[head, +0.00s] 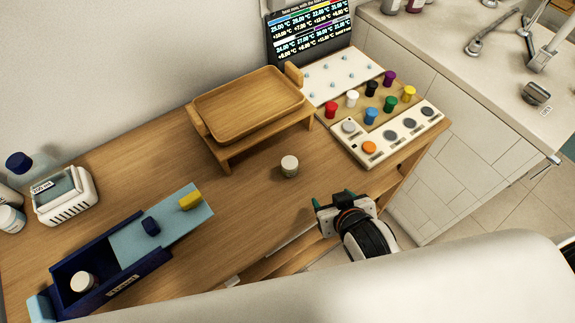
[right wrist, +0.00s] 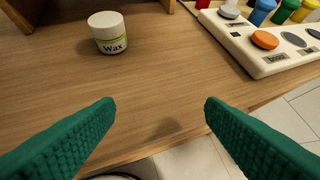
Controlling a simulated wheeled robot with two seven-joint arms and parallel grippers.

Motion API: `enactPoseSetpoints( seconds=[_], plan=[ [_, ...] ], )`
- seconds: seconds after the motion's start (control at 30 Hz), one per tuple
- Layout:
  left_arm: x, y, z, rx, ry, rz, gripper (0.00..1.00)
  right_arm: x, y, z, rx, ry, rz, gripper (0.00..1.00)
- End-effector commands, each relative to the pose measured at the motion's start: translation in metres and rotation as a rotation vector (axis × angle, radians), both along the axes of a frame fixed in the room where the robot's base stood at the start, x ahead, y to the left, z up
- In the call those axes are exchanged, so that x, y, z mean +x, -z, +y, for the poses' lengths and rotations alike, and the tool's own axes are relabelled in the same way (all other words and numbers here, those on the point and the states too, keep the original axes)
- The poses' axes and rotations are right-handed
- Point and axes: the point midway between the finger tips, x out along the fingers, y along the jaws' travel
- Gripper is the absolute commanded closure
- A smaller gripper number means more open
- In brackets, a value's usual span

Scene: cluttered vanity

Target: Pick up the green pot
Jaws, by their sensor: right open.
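The small green pot (head: 390,103) stands in the front row of coloured pots on the board at the back right of the desk, between a blue pot (head: 371,116) and a yellow pot (head: 409,93). In the right wrist view the green pot (right wrist: 284,11) shows at the top right, cut by the frame edge. My right gripper (head: 332,197) is open and empty over the desk's front edge, nearer to me than the board and apart from the green pot. Its fingers (right wrist: 160,104) are wide apart in the right wrist view. My left gripper is not in view.
A white wax jar (head: 289,166) stands ahead of my right gripper. A wooden tray stand (head: 225,152) is behind it. A white panel (head: 349,144) with round spots lies before the pots. A display (head: 312,40) stands behind. A blue drawer box (head: 150,262) is at left.

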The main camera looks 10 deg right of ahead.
Motion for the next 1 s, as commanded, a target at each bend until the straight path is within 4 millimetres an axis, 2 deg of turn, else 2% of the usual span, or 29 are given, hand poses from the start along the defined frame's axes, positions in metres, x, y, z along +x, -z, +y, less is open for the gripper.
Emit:
enactPoseSetpoints(
  seconds=[0.2, 0.4, 0.53, 0.8, 1.0],
  plan=[
    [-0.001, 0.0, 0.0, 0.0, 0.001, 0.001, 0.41, 0.027, -0.016, 0.036, 0.052, -0.05, -0.233, 0.36],
    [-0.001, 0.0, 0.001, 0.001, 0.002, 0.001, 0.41, 0.036, -0.027, 0.059, 0.09, -0.099, -0.353, 0.36],
    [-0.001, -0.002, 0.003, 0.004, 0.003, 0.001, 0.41, 0.048, -0.025, 0.064, 0.096, -0.107, -0.371, 0.36],
    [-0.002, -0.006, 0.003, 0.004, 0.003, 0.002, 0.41, 0.09, -0.007, 0.069, 0.095, -0.106, -0.369, 0.36],
    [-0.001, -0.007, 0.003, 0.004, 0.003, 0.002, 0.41, 0.102, -0.001, 0.071, 0.096, -0.105, -0.367, 0.36]
  ],
)
